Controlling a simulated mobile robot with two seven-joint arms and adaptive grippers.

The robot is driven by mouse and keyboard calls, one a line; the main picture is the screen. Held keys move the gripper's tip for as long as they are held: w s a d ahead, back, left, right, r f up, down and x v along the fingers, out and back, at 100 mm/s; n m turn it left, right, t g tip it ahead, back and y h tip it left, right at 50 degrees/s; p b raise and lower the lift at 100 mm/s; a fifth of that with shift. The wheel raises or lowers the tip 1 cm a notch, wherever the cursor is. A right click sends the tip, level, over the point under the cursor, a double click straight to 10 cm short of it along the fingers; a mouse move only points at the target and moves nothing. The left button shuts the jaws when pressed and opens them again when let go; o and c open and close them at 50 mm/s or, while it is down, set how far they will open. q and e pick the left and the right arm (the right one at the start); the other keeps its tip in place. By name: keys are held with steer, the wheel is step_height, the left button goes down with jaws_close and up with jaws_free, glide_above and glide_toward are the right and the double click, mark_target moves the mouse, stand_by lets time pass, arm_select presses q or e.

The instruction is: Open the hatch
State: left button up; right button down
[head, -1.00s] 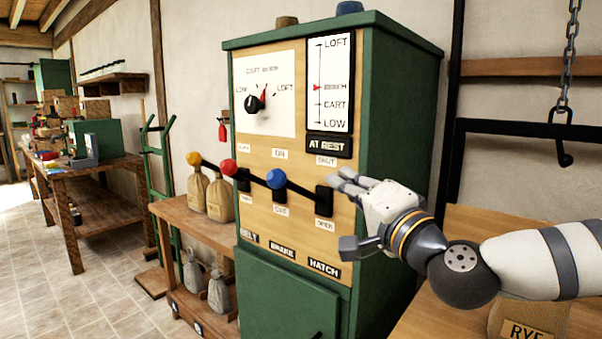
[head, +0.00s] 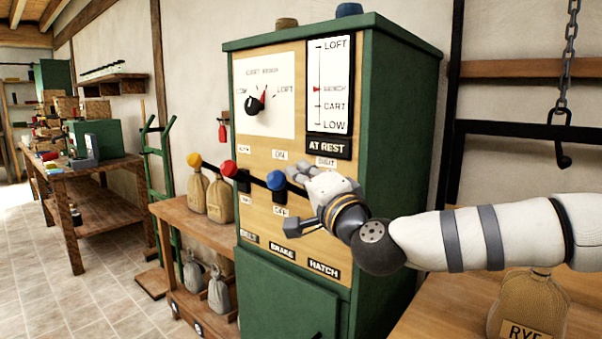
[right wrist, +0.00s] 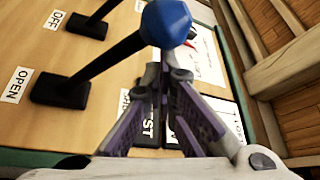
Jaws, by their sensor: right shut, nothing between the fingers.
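The hatch lever has a blue knob (head: 276,180) on a black shaft and is the rightmost of three levers on the wooden control panel (head: 262,222). Its HATCH label (head: 323,269) is below. In the right wrist view the blue knob (right wrist: 166,22) is at the top, and an OPEN label (right wrist: 15,85) sits beside the lever's base (right wrist: 62,90). My right gripper (head: 294,171) is shut and empty, its fingertips just right of the knob and hiding part of the shaft. In the wrist view the fingertips (right wrist: 165,75) are close to the knob; contact cannot be told. My left gripper is out of view.
The red knob (head: 229,168) and yellow knob (head: 194,160) of the other levers are close on the left. The green cabinet (head: 400,130) carries the panel, with an AT REST sign (head: 329,147). A RYE sack (head: 530,300) stands lower right. A chain hook (head: 563,150) hangs at right.

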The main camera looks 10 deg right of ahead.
steer(key=shift+f, duration=0.1)
steer(key=shift+s+a+f+n+y+b, duration=0.2)
steer(key=shift+s+a+f+n+b, duration=0.05)
steer(key=shift+f+n, duration=0.35)
steer(key=shift+s+a+f+n+y+b, duration=0.2)
steer(key=shift+s+a+f+n+b, duration=0.05)
steer(key=shift+f+n, duration=0.3)
arm_select(q)
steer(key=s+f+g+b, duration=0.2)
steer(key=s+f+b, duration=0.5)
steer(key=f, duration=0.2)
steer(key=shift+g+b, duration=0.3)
steer(key=shift+b, duration=0.05)
arm_select(e)
step_height(320, 180, down, 13)
steer(key=n+g+y, duration=0.2)
steer(key=n+y, duration=0.6)
steer(key=n, duration=0.7)
steer(key=shift+s+a, duration=0.3)
steer(key=shift+s, duration=0.05)
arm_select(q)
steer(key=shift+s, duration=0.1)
arm_select(e)
steer(key=shift+f, duration=0.1)
